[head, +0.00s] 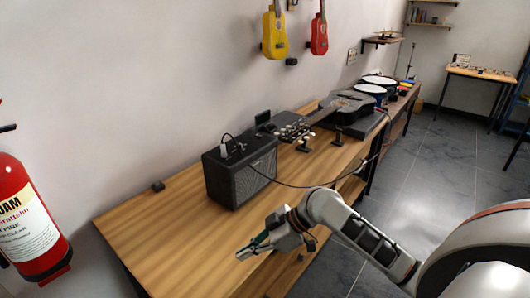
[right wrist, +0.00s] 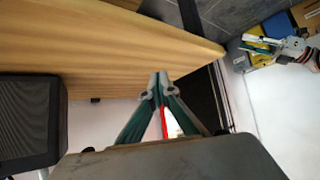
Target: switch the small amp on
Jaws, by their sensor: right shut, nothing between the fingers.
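The small black amp (head: 240,175) stands upright on the wooden table, its grille facing the front right. Knobs and a plugged-in cable show on its top, but the power switch is too small to make out. In the right wrist view the amp's dark grille (right wrist: 28,120) fills the left edge. My right gripper (head: 243,254) is shut and empty, over the table's front edge, in front of the amp and apart from it. Its fingertips (right wrist: 157,80) meet in the right wrist view. What looks like my left gripper (right wrist: 258,43) shows small at the right there; its opening is unclear.
The table (head: 150,235) is clear left of the amp except for a small dark block (head: 158,186). A guitar (head: 345,106) lies behind the amp, and a black cable (head: 315,186) loops across the table. A red fire extinguisher (head: 27,215) is at far left.

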